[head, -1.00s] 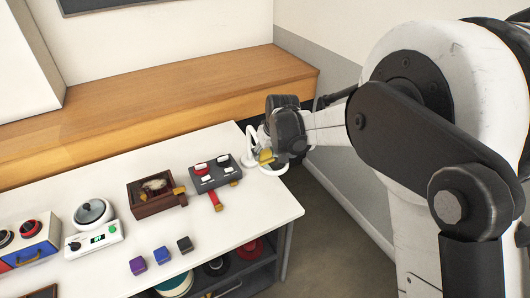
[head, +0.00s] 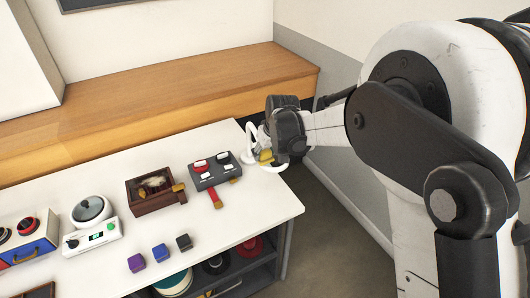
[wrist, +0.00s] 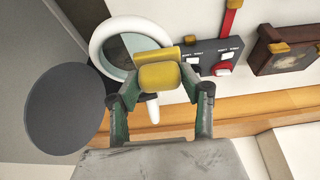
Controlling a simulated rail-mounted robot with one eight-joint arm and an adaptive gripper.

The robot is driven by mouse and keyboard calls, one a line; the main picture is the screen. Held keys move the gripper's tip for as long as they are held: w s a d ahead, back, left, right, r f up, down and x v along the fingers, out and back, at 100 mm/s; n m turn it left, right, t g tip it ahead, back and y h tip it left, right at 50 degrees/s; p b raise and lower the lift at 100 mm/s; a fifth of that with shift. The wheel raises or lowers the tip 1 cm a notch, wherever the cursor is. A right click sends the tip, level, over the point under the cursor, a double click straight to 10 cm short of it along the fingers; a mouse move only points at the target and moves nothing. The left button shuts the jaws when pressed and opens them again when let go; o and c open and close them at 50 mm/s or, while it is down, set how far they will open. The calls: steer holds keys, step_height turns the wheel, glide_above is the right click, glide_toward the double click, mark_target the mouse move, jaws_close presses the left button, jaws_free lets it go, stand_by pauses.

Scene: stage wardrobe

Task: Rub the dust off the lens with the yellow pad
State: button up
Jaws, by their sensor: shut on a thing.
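The lens (wrist: 113,48) is grey-green glass in a thick white ring on a white stand, at the table's right end. In the head view its white frame (head: 251,138) shows partly behind my gripper. My gripper (wrist: 160,85) is shut on the yellow pad (wrist: 160,77), which also shows in the head view (head: 265,156). In the wrist view the pad overlaps the lower right part of the ring and glass. I cannot tell whether it touches the glass. Dust cannot be made out, and part of the lens is hidden by the pad.
A grey switch box (head: 214,171) with a red-handled lever stands close left of the lens. Small cubes (head: 160,253) lie at the table's front. A wooden bench (head: 150,105) runs behind.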

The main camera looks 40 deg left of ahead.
steer(key=shift+f, duration=0.1)
steer(key=shift+w+d+b, duration=0.3)
steer(key=shift+w+d, duration=0.1)
steer(key=shift+w, duration=0.4)
steer(key=shift+w+d+b, duration=0.35)
steer(key=shift+w, duration=0.5)
steer(key=shift+w+d+b, duration=0.3)
steer(key=shift+w+d, duration=0.1)
steer(key=shift+w, duration=0.4)
steer(key=shift+w+d+b, duration=0.2)
steer(key=shift+w+b, duration=0.3)
steer(key=shift+w, duration=0.05)
steer(key=shift+s, duration=0.1)
steer(key=shift+s+a+b, duration=0.3)
steer(key=shift+s+a, duration=0.15)
steer(key=shift+s, duration=0.55)
steer(key=shift+s+a+b, duration=0.35)
steer(key=shift+s+a, duration=0.05)
steer(key=shift+s, duration=0.55)
steer(key=shift+s+a+b, duration=0.3)
steer(key=shift+s+a, duration=0.15)
steer(key=shift+s, duration=0.55)
steer(key=shift+r+p, duration=1.1)
steer(key=shift+r, duration=1.85)
